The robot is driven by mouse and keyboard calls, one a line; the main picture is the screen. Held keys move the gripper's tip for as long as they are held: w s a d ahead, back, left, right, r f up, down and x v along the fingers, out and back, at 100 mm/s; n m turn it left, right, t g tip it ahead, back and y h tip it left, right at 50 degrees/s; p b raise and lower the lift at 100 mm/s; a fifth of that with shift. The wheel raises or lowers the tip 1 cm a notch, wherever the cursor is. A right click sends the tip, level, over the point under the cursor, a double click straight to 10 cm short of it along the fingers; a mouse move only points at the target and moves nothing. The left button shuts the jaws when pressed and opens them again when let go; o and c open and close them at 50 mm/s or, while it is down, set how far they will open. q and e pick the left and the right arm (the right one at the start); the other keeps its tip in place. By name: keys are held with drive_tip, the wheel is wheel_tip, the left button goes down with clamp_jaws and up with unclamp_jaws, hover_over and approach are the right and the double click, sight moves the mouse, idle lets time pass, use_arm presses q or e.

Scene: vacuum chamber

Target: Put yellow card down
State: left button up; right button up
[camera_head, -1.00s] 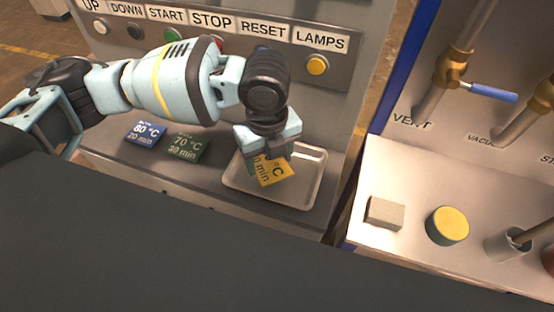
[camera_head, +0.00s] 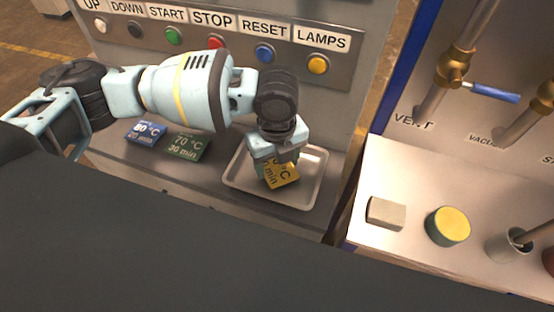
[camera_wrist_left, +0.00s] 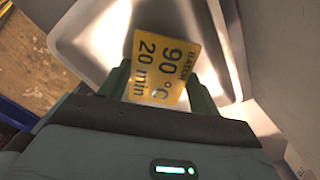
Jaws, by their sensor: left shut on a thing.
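The yellow card (camera_head: 282,175), printed "90 °C 20 min", is held by my left gripper (camera_head: 276,172) over the pale tray (camera_head: 311,187). In the left wrist view the yellow card (camera_wrist_left: 164,66) sits between the two green fingers of my left gripper (camera_wrist_left: 165,85), which are shut on it. The tray (camera_wrist_left: 90,42) shows behind the card in that view. I cannot tell whether the card touches the tray floor. My right gripper is not in view.
A blue card (camera_head: 146,132) and a green card (camera_head: 187,147) lie on the ledge left of the tray. A panel of labelled buttons (camera_head: 264,53) stands behind. At right, a pale shelf (camera_head: 390,260) carries a grey block (camera_head: 385,213) and a yellow-topped round piece (camera_head: 448,226).

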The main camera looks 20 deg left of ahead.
sight(277, 166)
use_arm(q)
drive_tip(key=shift+f, duration=0.15)
drive_tip(key=o, duration=0.9)
drive_tip(key=shift+o, duration=0.2)
wheel_tip(277, 166, up, 12)
drive_tip(key=shift+p, duration=0.35)
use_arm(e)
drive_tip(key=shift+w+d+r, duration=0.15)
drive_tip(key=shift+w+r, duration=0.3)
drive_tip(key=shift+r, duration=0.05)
use_arm(q)
drive_tip(key=shift+s, duration=0.1)
